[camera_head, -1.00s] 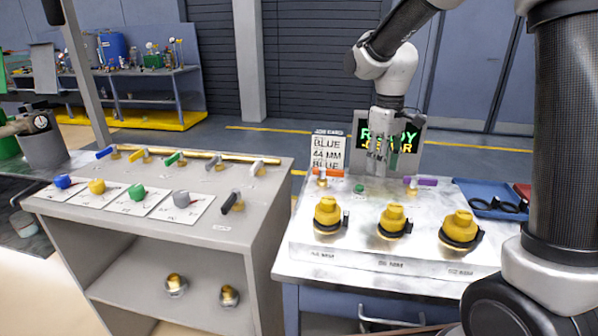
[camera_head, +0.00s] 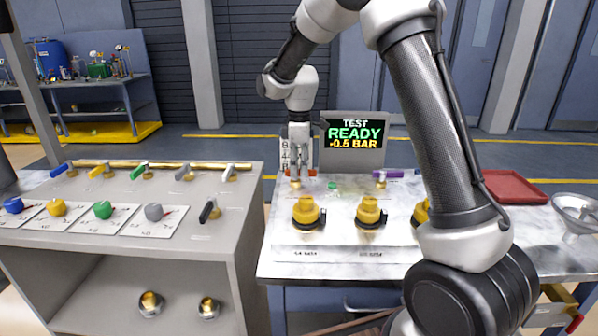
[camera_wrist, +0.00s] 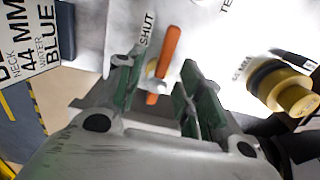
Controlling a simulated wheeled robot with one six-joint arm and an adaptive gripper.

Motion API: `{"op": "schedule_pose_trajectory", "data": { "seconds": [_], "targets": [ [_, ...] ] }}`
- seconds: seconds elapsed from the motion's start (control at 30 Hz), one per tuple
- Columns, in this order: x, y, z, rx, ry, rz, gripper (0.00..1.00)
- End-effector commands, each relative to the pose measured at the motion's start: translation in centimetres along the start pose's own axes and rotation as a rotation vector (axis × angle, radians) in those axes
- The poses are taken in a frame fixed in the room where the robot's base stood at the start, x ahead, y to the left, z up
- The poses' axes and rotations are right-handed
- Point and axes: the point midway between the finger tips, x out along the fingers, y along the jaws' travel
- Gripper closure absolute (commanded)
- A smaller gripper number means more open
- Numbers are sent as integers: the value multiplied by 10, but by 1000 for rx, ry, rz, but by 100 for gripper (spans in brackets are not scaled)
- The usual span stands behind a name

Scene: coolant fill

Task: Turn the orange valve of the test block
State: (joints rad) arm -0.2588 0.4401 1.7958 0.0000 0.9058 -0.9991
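The orange valve handle (camera_wrist: 170,52) is a slim orange bar on a pale pivot in the wrist view, with the printed word SHUT beside one end. In the head view its ends (camera_head: 312,173) show either side of my fingers. My gripper (camera_head: 296,178) points down over the valve. In the wrist view my gripper (camera_wrist: 155,75) is open, with green-padded fingers on either side of the handle. Whether they touch it I cannot tell. The test block (camera_head: 340,247) is pale, with yellow caps along its front and a purple handle (camera_head: 397,173) to the right.
A screen (camera_head: 355,133) behind the block reads TEST READY -0.5 BAR. A card (camera_wrist: 35,40) with 44 MM and BLUE stands close to my gripper. A green button (camera_head: 333,186) lies right of the valve. A grey bench (camera_head: 225,225) with coloured valves is at left.

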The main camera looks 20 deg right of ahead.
Motion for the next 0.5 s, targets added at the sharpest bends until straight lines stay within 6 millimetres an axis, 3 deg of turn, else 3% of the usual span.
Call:
{"op": "schedule_pose_trajectory", "data": {
  "seconds": [0.2, 0.43, 0.5],
  "targets": [
    [18, 0, 0, 1, 0, -1, 63],
    [19, 0, 0, 1, 0, 0, 63],
    [19, 0, 0, 1, 0, 0, 72]
  ]
}}
